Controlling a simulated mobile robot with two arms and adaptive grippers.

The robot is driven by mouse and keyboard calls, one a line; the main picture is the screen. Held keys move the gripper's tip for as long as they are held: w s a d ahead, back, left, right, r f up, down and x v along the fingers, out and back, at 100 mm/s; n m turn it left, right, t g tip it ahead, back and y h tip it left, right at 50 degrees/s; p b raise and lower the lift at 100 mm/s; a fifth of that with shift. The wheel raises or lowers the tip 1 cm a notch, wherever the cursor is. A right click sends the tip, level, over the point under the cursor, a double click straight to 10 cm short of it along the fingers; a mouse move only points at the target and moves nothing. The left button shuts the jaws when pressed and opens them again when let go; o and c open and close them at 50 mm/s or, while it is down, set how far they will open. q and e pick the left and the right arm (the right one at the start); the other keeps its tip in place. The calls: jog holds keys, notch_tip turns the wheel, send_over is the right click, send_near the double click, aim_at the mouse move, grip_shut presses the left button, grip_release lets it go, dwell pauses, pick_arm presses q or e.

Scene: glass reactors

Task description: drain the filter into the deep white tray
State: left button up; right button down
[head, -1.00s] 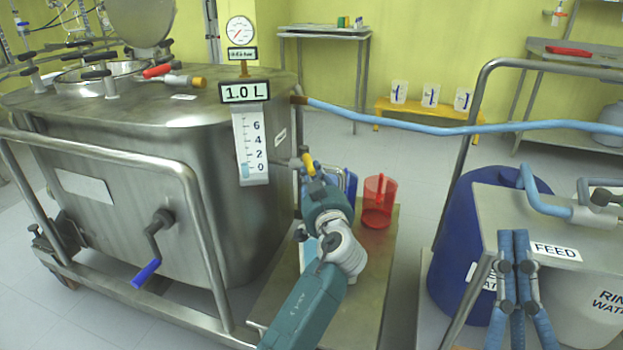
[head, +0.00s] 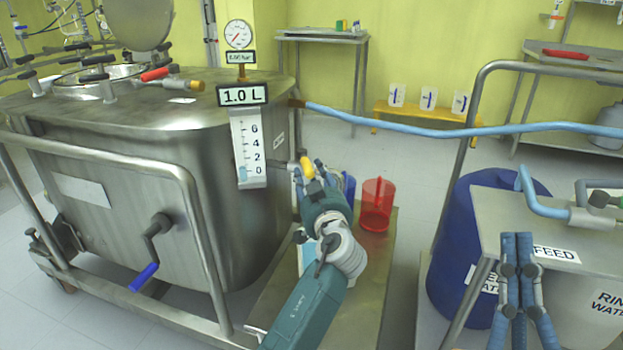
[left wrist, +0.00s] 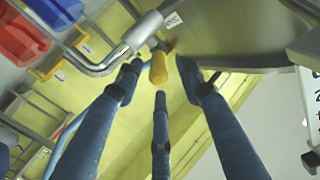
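The filter (head: 110,170) is a large steel vessel at the left; its display (head: 243,95) reads 1.0 L. A yellow valve handle (head: 306,167) sticks out at its lower right side and also shows in the left wrist view (left wrist: 158,68). My left gripper (head: 309,178) is at this handle, its fingers open around it, with gaps visible in the left wrist view (left wrist: 159,75). A whitish container (head: 308,254), mostly hidden behind my left arm, stands below; I cannot tell if it is the deep white tray. My right gripper (head: 517,240) is at lower right, fingertips together, empty.
A red jug (head: 377,205) and a partly hidden blue jug (head: 348,187) stand on the low platform (head: 375,270). A blue hose (head: 430,131) runs right from the filter. A blue drum (head: 460,240) and the feed table (head: 510,220) stand at the right.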

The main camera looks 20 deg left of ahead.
pick_arm(q)
notch_tip(320, 180, up, 10)
jog(key=shift+f, duration=0.25)
